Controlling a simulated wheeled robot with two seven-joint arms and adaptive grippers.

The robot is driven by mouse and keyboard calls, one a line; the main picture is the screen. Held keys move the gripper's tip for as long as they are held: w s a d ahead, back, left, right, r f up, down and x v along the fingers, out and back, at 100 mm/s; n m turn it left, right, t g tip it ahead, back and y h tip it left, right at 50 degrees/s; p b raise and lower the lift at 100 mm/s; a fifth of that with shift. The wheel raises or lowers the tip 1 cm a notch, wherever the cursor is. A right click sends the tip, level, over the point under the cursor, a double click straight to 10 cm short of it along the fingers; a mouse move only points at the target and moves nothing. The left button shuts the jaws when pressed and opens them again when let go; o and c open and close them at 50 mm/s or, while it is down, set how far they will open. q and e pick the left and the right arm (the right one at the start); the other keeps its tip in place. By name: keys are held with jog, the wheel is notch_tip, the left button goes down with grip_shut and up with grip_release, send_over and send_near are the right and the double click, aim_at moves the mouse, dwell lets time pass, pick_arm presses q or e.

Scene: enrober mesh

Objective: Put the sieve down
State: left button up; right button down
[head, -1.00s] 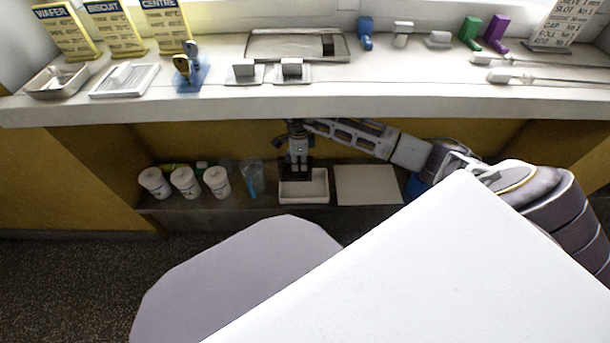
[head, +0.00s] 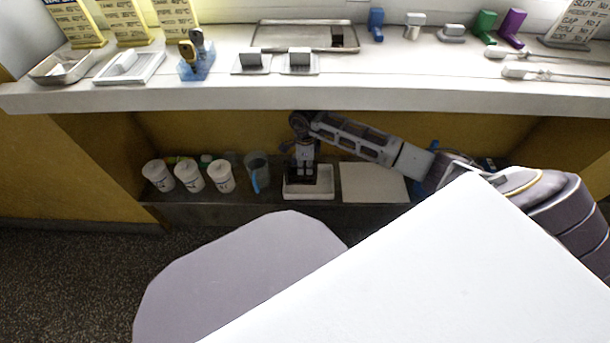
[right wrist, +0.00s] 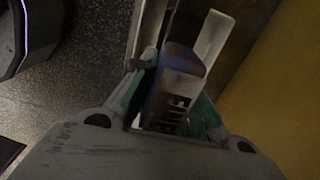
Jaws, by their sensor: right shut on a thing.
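My right gripper (head: 302,168) points down at the white tray (head: 310,195) on the low shelf. In the right wrist view, the two greenish fingers (right wrist: 172,105) close around this dark, box-like piece. A white edge shows just beyond it. In the head view, the dark lower end is within the tray's outline; I cannot tell whether it touches the tray floor. My left gripper is not in view.
Several white tubs (head: 188,175) and a clear jug (head: 257,170) with a blue handle stand left of the tray. A pale flat board (head: 373,183) lies close on its right. The counter (head: 300,95) overhangs the shelf above my right arm.

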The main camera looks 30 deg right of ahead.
aim_at(305, 181)
jog(key=shift+f+b, duration=0.9)
jog(key=shift+f, duration=1.6)
jog(key=shift+f, duration=0.1)
jog(key=c, duration=1.4)
grip_release()
